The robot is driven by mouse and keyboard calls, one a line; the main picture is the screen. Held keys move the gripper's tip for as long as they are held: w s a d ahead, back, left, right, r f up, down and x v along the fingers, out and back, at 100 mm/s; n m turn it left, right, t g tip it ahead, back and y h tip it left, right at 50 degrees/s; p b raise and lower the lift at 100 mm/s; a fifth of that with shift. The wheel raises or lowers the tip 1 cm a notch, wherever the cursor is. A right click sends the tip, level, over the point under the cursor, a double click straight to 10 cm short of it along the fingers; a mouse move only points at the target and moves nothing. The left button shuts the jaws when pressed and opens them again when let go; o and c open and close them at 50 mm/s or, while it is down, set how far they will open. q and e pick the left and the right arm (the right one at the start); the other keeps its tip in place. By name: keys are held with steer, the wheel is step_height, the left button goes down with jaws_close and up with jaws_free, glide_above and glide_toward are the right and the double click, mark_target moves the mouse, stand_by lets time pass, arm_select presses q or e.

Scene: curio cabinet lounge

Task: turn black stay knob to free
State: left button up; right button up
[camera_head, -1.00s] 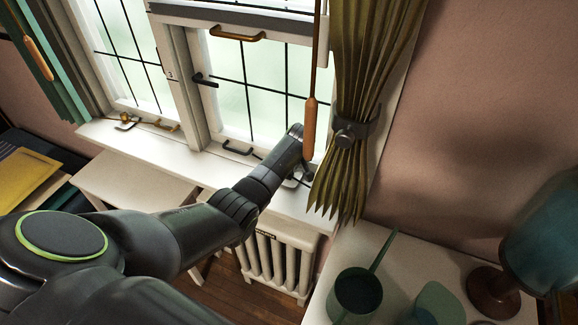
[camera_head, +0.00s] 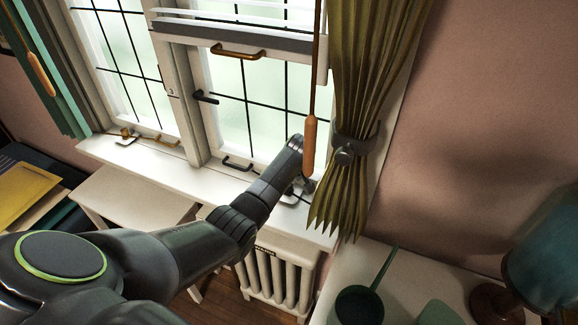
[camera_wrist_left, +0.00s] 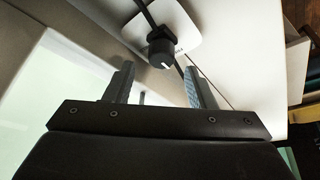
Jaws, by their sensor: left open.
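The black stay knob (camera_wrist_left: 163,52) stands on a white plate (camera_wrist_left: 184,20) in the left wrist view, with a pale mark on its end face. A thin dark rod runs past it. My left gripper (camera_wrist_left: 159,70) is open, its two fingers apart, and the knob shows between and just beyond the fingertips. I see no contact. In the head view my left gripper (camera_head: 304,186) is at the right end of the window sill (camera_head: 215,187), mostly hidden behind my wrist and an orange pull. The knob cannot be made out there. My right gripper is not in view.
The orange cord pull (camera_head: 309,146) and the tied green curtain (camera_head: 352,110) hang close to my left wrist. A white radiator (camera_head: 280,275) stands below the sill. A table with a green pot (camera_head: 358,306) is at the lower right. Another stay, with a brass knob (camera_head: 127,132), is far left.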

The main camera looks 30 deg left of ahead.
arm_select(q)
step_height(320, 180, up, 8)
steer(key=b, duration=0.1)
stand_by(0.6)
